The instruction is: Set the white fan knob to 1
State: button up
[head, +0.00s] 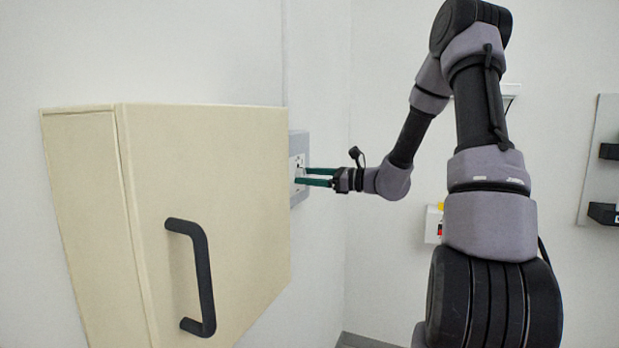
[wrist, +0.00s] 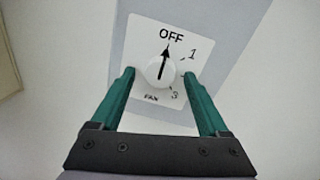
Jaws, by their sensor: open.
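The white fan knob (wrist: 159,72) is round, with a black arrow pointing up at OFF in the wrist view. It sits on a white plate (wrist: 143,31) marked OFF, 1, 3 and FAN; the label between 1 and 3 is hidden by a finger. My gripper (wrist: 158,75) is open, its two green fingers on either side of the knob, with a gap visible on each side. In the head view my gripper (head: 303,176) reaches left to the plate on a grey box (head: 299,143); the knob is too small to make out there.
A cream cabinet (head: 215,180) with a black handle (head: 203,275) stands on the wall in front of the grey box, close to my fingers. A small white box with red and yellow parts (head: 433,224) is on the wall behind my arm. A grey panel (head: 598,165) hangs at far right.

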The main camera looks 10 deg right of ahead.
jog(key=shift+c, duration=0.3)
grip_shut()
jog(key=shift+m, duration=0.4)
jog(key=m, duration=0.3)
jog(key=shift+s+m, duration=0.1)
jog(key=shift+m, duration=2.5)
jog(key=shift+t, duration=0.4)
jog(key=shift+o, duration=0.3)
grip_release()
